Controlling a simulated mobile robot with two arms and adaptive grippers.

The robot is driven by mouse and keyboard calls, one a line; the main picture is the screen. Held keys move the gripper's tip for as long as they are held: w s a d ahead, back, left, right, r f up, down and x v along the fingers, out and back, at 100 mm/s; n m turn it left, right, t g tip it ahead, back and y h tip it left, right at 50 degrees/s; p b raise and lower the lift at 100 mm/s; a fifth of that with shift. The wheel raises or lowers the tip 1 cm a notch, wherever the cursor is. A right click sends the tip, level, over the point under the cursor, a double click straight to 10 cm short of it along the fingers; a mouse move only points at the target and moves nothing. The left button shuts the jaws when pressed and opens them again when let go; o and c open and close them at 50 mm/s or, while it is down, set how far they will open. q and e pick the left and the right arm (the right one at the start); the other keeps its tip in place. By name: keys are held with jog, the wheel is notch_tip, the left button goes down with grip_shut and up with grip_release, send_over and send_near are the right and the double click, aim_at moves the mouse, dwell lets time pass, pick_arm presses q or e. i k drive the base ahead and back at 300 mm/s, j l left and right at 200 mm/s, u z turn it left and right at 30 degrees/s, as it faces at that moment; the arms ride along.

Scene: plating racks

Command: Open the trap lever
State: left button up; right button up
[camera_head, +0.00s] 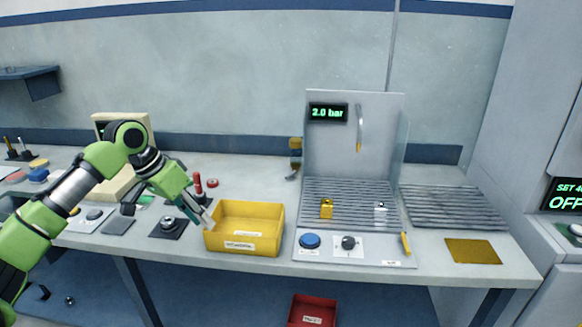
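A small yellow lever (405,243) stands at the right edge of the light control panel in front of the slatted grate; I take it to be the trap lever. It looks nearly upright, leaning slightly. My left gripper (194,209) is at the left rim of the yellow bin, well to the left of the lever and apart from it. Its fingers are small and partly overlapping, so I cannot tell whether they are open or shut. My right gripper is not in view.
The yellow bin (244,246), blue button (310,241) and black knob (348,242) lie between my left gripper and the lever. A grate (455,207) and gold plate (473,251) are to the right. A clear side panel (401,150) rises behind the lever.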

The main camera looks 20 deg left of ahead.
aim_at(293, 173)
jog(key=i, duration=1.45)
